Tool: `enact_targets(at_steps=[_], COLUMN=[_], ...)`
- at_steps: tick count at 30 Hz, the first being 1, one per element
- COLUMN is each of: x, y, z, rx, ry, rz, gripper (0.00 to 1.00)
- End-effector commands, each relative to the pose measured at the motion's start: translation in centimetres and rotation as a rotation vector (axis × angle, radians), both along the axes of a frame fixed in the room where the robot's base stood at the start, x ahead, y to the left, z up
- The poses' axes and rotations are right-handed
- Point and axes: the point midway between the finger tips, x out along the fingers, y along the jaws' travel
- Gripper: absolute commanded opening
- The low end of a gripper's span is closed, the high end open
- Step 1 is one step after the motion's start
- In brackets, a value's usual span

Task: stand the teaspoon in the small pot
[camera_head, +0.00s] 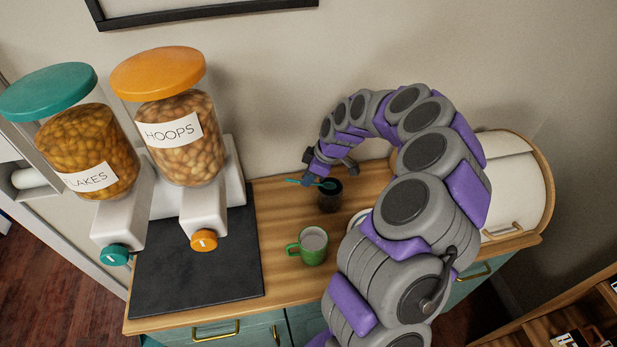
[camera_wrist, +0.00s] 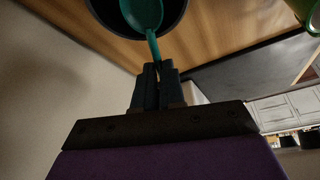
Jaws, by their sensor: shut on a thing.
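The teaspoon (camera_head: 327,184) is teal and lies roughly level in my gripper (camera_head: 312,180), its bowl end to the right above the pot. In the wrist view my gripper (camera_wrist: 156,72) is shut on the teaspoon's handle, and the spoon's bowl (camera_wrist: 142,14) shows against the dark pot mouth. The small pot (camera_head: 329,200) is dark and stands on the wooden counter, just below and right of my gripper; its rim also shows in the wrist view (camera_wrist: 181,14). The pot's inside is too dark to make out.
A green mug (camera_head: 312,246) stands in front of the pot. A pale round dish (camera_head: 357,219) is partly hidden behind my arm. Two cereal dispensers (camera_head: 172,125) stand at left on a dark mat (camera_head: 197,275). A bread bin (camera_head: 507,185) is at right, a wall behind.

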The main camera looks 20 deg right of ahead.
Motion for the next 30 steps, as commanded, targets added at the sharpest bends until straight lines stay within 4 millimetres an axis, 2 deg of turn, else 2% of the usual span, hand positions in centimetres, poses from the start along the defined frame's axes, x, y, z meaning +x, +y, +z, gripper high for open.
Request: enact_targets(at_steps=[2, 3, 10, 22, 26, 30], x=[0.0, 0.0, 0.0, -0.1, -0.3, -0.9], y=[0.2, 0.3, 0.1, -0.2, -0.6, -1.3], z=[-0.1, 0.0, 0.0, 0.6, 1.9, 4.0], rx=[-0.001, -0.002, 0.000, 0.000, -0.001, -0.002], ry=[0.000, 0.000, 0.000, -0.001, -0.003, -0.003], rz=[0.001, 0.002, 0.000, 0.000, -0.003, -0.003], gripper=[0.00, 0.12, 0.34, 0.35, 0.35, 0.35])
